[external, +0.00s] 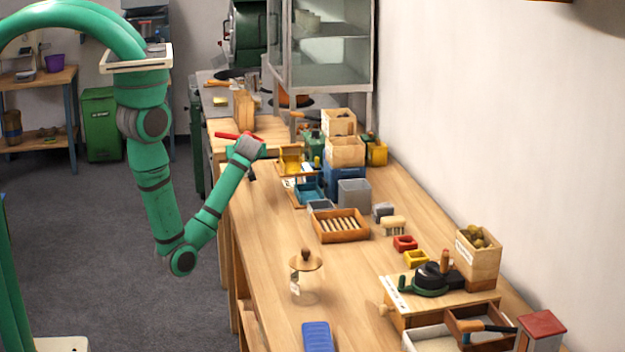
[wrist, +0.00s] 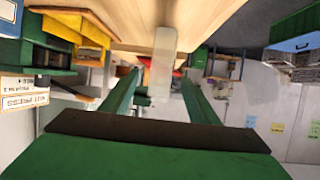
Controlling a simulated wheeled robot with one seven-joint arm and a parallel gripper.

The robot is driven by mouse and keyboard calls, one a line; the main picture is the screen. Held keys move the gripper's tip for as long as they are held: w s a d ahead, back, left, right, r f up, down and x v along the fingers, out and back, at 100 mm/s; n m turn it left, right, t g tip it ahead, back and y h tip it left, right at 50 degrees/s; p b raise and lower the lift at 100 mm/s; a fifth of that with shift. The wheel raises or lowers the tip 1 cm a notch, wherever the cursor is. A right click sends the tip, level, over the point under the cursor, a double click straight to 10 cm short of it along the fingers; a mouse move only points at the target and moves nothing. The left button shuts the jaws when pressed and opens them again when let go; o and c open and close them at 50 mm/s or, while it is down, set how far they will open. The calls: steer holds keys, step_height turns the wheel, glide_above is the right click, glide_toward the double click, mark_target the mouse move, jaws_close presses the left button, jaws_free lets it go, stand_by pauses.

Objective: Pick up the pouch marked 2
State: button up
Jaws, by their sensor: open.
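I cannot make out a pouch marked 2 in either view; any number is too small or hidden. My gripper (external: 250,150) is at the far left edge of the long workbench (external: 275,250) in the external view. In the wrist view my gripper (wrist: 158,85) shows two long green fingers spread apart, with no pouch between them. The wrist picture looks upside down, with the wooden surface along its top. A white upright piece (wrist: 163,62) shows beyond the fingers.
Yellow (external: 290,158) and blue (external: 308,190) bins, a grey bin (external: 354,193) and a slotted wooden tray (external: 341,225) stand along the bench. A lidded glass jar (external: 305,275) and a blue item (external: 317,337) are nearer. The bench's left middle is clear.

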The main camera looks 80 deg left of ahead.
steer(key=x, duration=1)
steer(key=shift+a, duration=0.3)
steer(key=c, duration=1.1)
